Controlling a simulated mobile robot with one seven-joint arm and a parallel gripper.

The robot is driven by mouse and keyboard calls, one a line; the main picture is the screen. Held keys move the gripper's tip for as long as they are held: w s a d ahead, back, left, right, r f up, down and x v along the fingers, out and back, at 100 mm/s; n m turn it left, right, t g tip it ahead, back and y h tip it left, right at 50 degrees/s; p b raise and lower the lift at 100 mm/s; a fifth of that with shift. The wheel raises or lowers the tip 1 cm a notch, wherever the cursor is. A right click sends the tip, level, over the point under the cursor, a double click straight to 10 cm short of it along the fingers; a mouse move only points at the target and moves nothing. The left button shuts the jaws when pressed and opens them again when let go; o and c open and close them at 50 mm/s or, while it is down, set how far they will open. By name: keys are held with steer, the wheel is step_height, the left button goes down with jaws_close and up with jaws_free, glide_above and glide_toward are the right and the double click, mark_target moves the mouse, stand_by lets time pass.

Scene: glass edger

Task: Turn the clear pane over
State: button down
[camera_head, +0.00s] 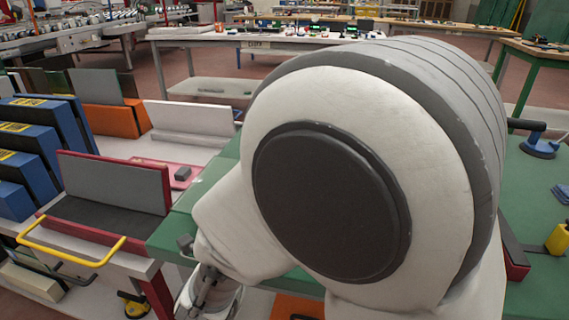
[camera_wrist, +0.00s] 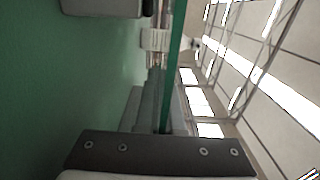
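In the wrist view the clear pane (camera_wrist: 175,45) shows edge-on as a thin green strip running up the picture. Its lower end lies between the two grey fingers of my gripper (camera_wrist: 164,112), which appear shut on it. The pane is apart from the green tabletop (camera_wrist: 50,90), which fills the left of this sideways view. The pane's faces are hardly visible. In the head view my large white arm covers the middle, and I cannot make out the pane or the fingertips.
The green table (camera_head: 530,195) carries a blue suction cup (camera_head: 539,146) and a yellow object (camera_head: 558,238) at right. At left stand a cart with a yellow handle (camera_head: 70,255), a grey-and-red holder (camera_head: 112,182) and blue blocks (camera_head: 28,150). A grey object (camera_wrist: 102,6) tops the wrist view.

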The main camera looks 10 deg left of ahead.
steer(key=shift+f, duration=0.3)
stand_by(0.4)
steer(key=c, duration=1)
jaws_free()
steer(key=shift+o, duration=0.2)
steer(key=shift+f, duration=0.1)
steer(key=shift+s, duration=0.1)
steer(key=s+a+p, duration=0.1)
steer(key=s+p, duration=0.1)
steer(key=s, duration=1.5)
steer(key=shift+a, duration=0.2)
